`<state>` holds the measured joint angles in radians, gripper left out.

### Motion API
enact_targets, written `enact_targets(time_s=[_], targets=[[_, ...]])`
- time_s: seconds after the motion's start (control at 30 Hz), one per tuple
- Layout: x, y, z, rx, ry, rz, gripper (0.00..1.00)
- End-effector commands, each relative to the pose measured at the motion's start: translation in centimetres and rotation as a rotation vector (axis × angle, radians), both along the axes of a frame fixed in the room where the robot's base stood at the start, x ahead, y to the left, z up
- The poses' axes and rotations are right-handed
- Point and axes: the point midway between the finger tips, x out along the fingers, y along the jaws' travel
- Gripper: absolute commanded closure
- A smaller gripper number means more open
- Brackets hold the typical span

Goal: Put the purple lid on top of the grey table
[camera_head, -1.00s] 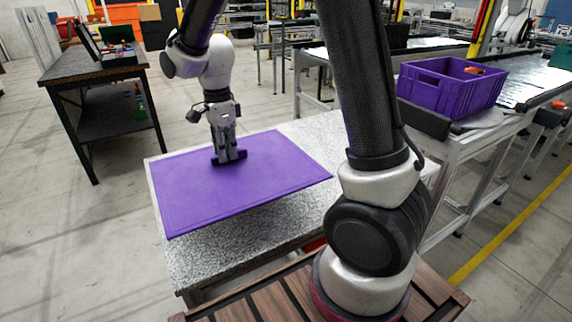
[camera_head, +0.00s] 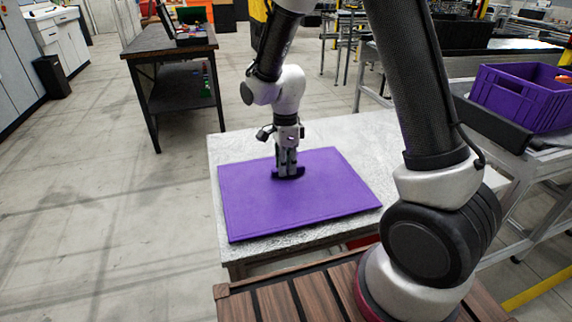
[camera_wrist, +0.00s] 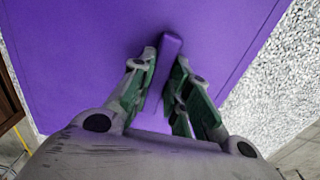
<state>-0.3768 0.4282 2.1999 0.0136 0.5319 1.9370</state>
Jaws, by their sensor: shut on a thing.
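The purple lid (camera_head: 300,205) is a flat rectangular panel with a raised handle bar. It lies level at the grey table (camera_head: 245,150), covering much of its near part. I cannot tell whether it touches the table top or hangs just above it. My gripper (camera_head: 288,172) points down at the lid's middle. In the wrist view my gripper (camera_wrist: 165,95) has its green-padded fingers on both sides of the purple handle (camera_wrist: 168,60), shut on it. The speckled table top (camera_wrist: 265,105) shows past the lid's right edge there.
A purple crate (camera_head: 520,97) stands on the conveyor at the right. A dark workbench (camera_head: 170,45) stands behind to the left. A wooden slatted surface (camera_head: 290,292) is in front.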

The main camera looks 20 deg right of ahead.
Motion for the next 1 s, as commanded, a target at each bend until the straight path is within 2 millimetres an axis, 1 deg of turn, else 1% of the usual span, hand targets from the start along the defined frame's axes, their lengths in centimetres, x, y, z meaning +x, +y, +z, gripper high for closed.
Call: enact_targets(time_s=[0.03,0.07,0.1,0.17,0.2,0.47,0.57,0.67,0.9,1.0], targets=[[0.0,0.0,-0.2,0.0,0.001,0.0,1.0],[0.0,0.0,-0.2,0.0,0.001,0.0,0.81],[0.0,0.0,-0.2,0.0,0.001,0.0,0.73],[0.0,0.0,-0.2,0.0,0.001,0.0,0.62],[0.0,0.0,-0.2,0.0,0.001,0.0,0.61],[0.0,0.0,-0.1,0.0,0.001,0.0,0.61],[0.0,0.0,0.4,0.0,-0.001,0.0,0.61],[0.1,0.0,1.9,0.001,-0.003,0.0,0.61],[0.2,0.0,7.3,0.002,-0.004,0.0,0.61],[0.2,0.0,9.3,0.001,-0.003,0.0,0.61]])
